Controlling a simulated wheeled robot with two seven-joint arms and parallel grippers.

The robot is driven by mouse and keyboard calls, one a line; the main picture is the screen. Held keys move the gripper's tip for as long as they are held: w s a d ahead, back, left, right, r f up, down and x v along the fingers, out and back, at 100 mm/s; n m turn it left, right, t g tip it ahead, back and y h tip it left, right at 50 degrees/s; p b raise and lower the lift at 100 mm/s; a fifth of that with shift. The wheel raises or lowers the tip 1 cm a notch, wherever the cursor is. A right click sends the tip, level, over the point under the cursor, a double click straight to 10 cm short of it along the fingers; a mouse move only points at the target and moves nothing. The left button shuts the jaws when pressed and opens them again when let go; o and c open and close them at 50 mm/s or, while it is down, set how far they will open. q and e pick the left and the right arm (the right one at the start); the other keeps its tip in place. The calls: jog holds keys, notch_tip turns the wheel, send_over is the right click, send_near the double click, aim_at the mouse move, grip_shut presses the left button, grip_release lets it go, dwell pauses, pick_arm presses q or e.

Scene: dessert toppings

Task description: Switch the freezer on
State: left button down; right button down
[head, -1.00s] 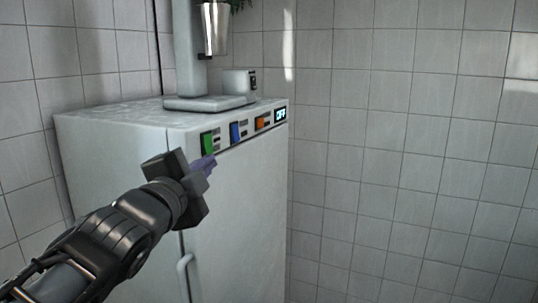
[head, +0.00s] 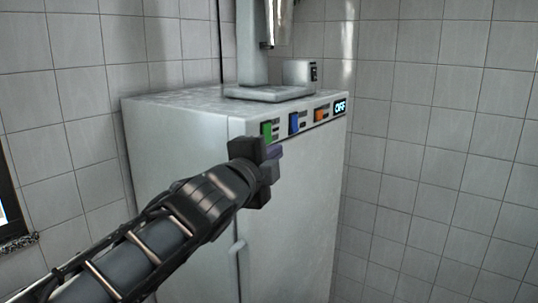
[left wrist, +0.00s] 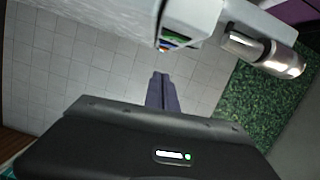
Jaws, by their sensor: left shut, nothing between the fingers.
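The white freezer (head: 300,200) stands against the tiled wall in the head view. Its upper front strip has a green switch (head: 267,132), a blue switch (head: 294,122), an orange switch (head: 321,115) and a display (head: 340,107) reading OFF. My left gripper (head: 276,153) is shut and empty, just in front of and below the green switch; whether it touches the freezer front I cannot tell. In the left wrist view its closed purple fingers (left wrist: 161,92) point toward the switches, and part of the green switch (left wrist: 174,37) shows. My right gripper is not in view.
A mixer-like machine with a metal cup (head: 280,22) stands on top of the freezer. Tiled walls close in behind and to the right. Green foliage (left wrist: 262,100) shows in the left wrist view.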

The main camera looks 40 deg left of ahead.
aim_at(271, 142)
pick_arm(q)
jog(key=w+a+p, duration=0.1)
jog(key=w+a, duration=0.2)
jog(key=w, duration=0.1)
jog(key=w+a+p, duration=0.1)
jog(key=w+a, duration=0.1)
jog(key=shift+w+a+f+p, duration=0.2)
jog(key=shift+w+a+p, duration=0.1)
jog(key=shift+w, duration=0.1)
jog(key=shift+w+a+f, duration=0.1)
jog(key=shift+f, duration=0.05)
